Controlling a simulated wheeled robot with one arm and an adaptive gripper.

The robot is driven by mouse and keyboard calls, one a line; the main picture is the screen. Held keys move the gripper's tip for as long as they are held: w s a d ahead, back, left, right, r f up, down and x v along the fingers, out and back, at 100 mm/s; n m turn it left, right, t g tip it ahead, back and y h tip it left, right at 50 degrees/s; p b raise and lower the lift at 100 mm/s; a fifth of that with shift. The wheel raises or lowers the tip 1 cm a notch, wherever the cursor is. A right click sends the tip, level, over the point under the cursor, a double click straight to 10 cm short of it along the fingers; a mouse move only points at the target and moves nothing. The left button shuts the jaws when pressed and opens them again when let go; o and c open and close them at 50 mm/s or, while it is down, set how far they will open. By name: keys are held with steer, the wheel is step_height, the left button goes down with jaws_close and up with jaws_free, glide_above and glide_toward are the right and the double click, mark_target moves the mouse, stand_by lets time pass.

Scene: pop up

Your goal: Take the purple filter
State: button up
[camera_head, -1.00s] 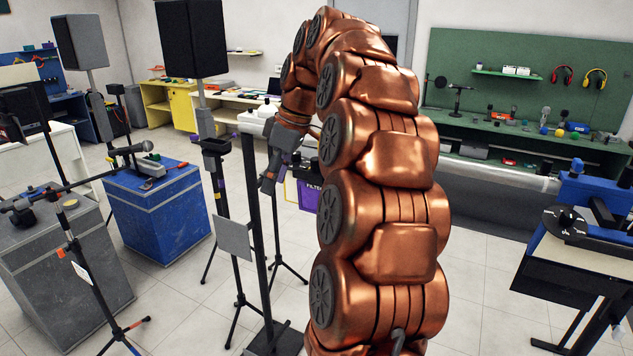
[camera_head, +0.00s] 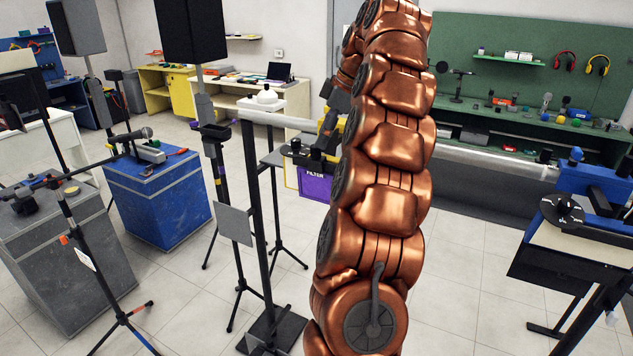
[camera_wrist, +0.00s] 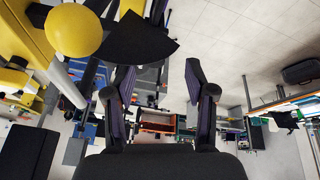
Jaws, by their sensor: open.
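A purple panel marked FILTER (camera_head: 315,187) shows in the head view, left of my copper arm and behind my gripper. I cannot pick out the purple panel for sure in the wrist view.
A stand with a white top (camera_head: 262,107) is just left of my gripper. Several tripod stands, a blue crate (camera_head: 158,200) and a grey crate (camera_head: 60,262) fill the left. A blue machine (camera_head: 590,195) stands at right. A yellow ball (camera_wrist: 74,30) is close in the wrist view.

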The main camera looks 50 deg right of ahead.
mark_target(317, 174)
steer(key=shift+w+f+b, duration=0.5)
steer(key=shift+f, duration=0.25)
steer(key=shift+w+f+p, duration=0.4)
steer(key=shift+f, duration=0.1)
steer(key=shift+p+x, duration=0.35)
steer(key=shift+x, duration=0.75)
steer(key=shift+c, duration=0.3)
jaws_close()
